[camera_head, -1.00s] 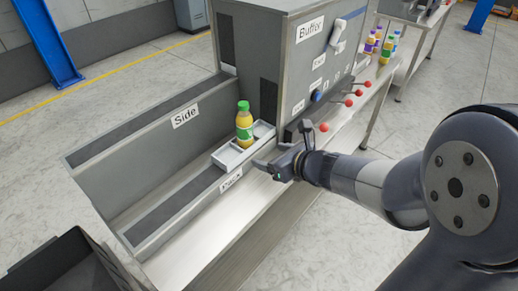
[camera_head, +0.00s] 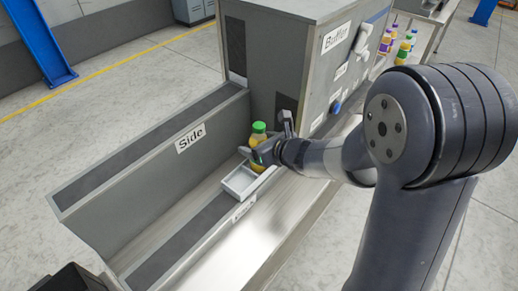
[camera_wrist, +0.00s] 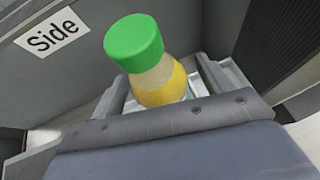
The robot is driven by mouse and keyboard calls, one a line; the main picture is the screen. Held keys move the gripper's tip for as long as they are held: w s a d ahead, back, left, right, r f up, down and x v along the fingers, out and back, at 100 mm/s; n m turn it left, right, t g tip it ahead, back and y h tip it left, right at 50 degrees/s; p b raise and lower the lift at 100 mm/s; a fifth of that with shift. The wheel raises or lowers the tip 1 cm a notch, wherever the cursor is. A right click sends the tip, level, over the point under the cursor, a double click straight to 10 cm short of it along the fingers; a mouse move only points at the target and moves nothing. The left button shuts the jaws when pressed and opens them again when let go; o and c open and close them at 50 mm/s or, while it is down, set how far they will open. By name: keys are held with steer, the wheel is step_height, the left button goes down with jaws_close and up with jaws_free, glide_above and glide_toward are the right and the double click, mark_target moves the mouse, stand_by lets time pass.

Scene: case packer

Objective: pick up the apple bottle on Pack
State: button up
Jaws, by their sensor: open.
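The apple bottle (camera_head: 258,139) has a green cap and yellow juice. It stands upright in a white tray (camera_head: 228,186) on the ledge labelled Pack (camera_head: 242,212). My gripper (camera_head: 258,154) is at the bottle, its fingers at body height below the cap. In the wrist view the green-capped bottle (camera_wrist: 157,82) appears between the two spread fingers of my gripper (camera_wrist: 163,88), with some space at the right side. My gripper partly hides the lower bottle in the head view, and the label is not readable.
The grey wall labelled Side (camera_head: 190,138) stands left of the ledge. The machine housing labelled Buffer (camera_head: 335,38) rises close behind the bottle. Several other bottles (camera_head: 400,45) stand on a far table at the right. The tray's near compartment looks empty.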

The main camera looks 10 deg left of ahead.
steer(key=shift+c, duration=0.5)
steer(key=c, duration=1.1)
